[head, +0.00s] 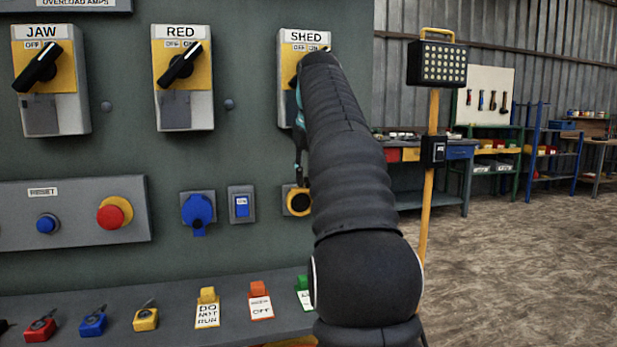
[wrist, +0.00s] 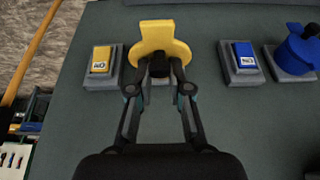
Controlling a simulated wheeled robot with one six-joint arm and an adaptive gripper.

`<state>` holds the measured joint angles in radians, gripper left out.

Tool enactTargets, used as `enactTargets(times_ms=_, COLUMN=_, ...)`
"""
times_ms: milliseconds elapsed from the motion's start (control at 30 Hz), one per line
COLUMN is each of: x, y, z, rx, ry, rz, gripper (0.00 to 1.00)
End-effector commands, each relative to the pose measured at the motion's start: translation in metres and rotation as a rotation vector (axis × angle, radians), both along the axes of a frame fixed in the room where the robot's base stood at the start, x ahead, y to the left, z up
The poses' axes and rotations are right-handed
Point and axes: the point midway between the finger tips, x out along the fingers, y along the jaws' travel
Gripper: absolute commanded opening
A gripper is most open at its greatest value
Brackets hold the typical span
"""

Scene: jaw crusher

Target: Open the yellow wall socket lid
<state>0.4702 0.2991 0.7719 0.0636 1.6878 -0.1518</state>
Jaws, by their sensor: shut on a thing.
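The yellow wall socket lid (wrist: 174,44) is large in the wrist view, standing out in front of its grey mounting box (wrist: 160,97). My gripper (wrist: 159,68) has its dark fingertips closed on the lid's near edge. In the head view the yellow socket (head: 290,204) shows as a yellow ring with a dark middle, low on the panel under the SHED switch. My arm covers its right side there. I cannot tell whether the dark middle is a fingertip or the socket's opening.
The blue socket (head: 197,211) and a blue switch (head: 241,206) sit left of it. A yellow switch (wrist: 101,62) is beside it in the wrist view. The SHED rotary switch (head: 290,50) is above. Tags and padlocks line the ledge (head: 180,325) below.

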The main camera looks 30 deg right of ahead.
Motion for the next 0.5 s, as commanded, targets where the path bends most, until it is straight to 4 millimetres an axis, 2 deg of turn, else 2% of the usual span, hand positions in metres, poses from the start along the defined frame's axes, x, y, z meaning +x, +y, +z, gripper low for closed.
enactTargets(times_ms=33, x=-0.0014, y=-0.0007, z=0.0051, rx=-0.005, ry=-0.006, rz=-0.002, gripper=0.0)
enactTargets(times_ms=467, x=-0.0022, y=-0.001, z=0.0062, rx=-0.002, ry=-0.004, rz=-0.003, gripper=0.0)
enactTargets(times_ms=500, x=-0.0022, y=-0.001, z=0.0062, rx=-0.003, ry=-0.004, rz=-0.003, gripper=0.26)
